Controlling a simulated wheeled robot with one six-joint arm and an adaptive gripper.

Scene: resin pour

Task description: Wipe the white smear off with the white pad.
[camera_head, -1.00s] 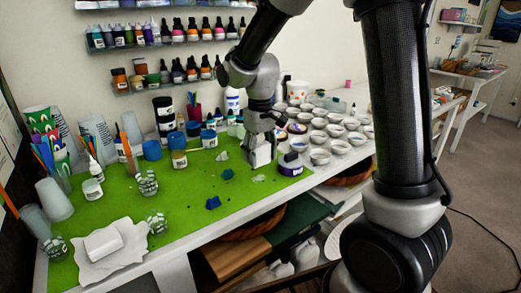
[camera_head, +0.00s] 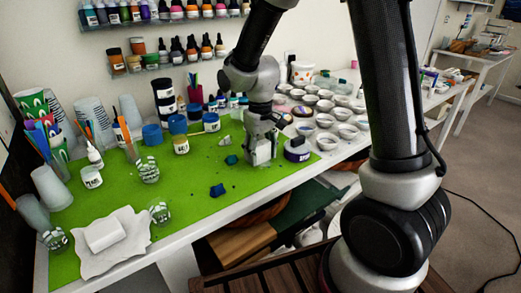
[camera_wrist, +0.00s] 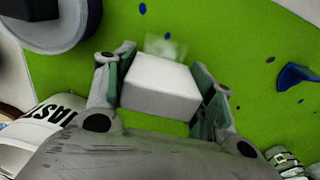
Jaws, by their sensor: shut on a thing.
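My gripper (camera_head: 260,152) is low over the green mat and shut on a white block-shaped pad (camera_wrist: 160,86). In the wrist view, both fingers of my gripper (camera_wrist: 163,80) press on the pad's sides. A faint whitish smear (camera_wrist: 165,46) shows on the mat just past the pad's far edge. Part of it may lie under the pad. In the head view the smear is hidden behind my gripper. I cannot tell whether the pad touches the mat.
A purple-and-white jar (camera_head: 297,150) stands close right of my gripper. Several small white bowls (camera_head: 325,121) stand behind right. The mat's front middle is mostly clear.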

